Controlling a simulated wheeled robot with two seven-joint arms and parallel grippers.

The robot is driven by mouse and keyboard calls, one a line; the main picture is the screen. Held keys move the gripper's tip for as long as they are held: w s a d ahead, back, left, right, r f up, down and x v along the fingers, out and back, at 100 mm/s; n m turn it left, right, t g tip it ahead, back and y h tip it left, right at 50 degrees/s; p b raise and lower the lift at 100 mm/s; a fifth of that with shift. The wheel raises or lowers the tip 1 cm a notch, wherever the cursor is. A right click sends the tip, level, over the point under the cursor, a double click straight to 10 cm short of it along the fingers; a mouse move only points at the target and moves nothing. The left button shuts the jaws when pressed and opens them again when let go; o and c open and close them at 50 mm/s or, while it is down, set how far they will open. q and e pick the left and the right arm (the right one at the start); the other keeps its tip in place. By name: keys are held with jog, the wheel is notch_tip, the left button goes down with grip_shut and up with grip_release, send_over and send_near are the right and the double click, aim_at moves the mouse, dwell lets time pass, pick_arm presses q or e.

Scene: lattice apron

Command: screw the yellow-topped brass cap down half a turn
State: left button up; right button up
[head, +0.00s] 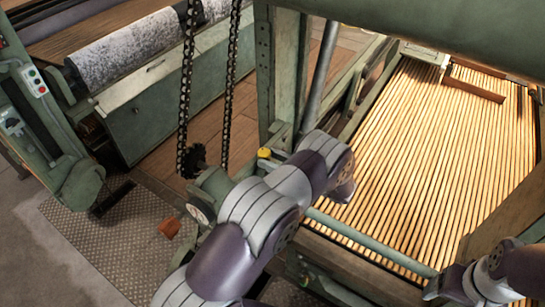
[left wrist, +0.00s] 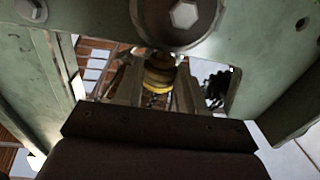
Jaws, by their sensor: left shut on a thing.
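The brass cap with the yellow top (left wrist: 158,76) shows in the left wrist view, under a large round bolted part of the machine. My left gripper (left wrist: 155,90) has its two pale fingers on either side of the cap and is shut on it. The cap's lower part is hard to make out in the shadow. In the head view my left arm crosses the middle and its fingers are hidden. A small yellow-topped knob (head: 264,153) shows there beside the green post; I cannot tell whether it is the same cap.
A green post (head: 283,75) and a hanging chain (head: 187,90) stand close to my left arm. A bed of slats (head: 440,145) lies to the right. A fabric-covered roller (head: 140,45) is at the upper left.

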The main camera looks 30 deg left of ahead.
pick_arm(q)
jog(key=m+t, duration=0.1)
jog(key=t, duration=0.1)
jog(key=shift+s+r+m+t+p, duration=0.3)
jog(key=shift+r+m+t+p, duration=0.05)
jog(key=shift+r+m+t, duration=0.05)
jog(key=m+t, duration=0.1)
jog(key=t+h, duration=0.1)
jog(key=shift+f+m+t, duration=0.3)
jog(key=shift+m, duration=0.1)
jog(key=o, duration=1.1)
jog(key=shift+s, duration=0.1)
jog(key=shift+c, duration=0.2)
jog(key=shift+f, duration=0.1)
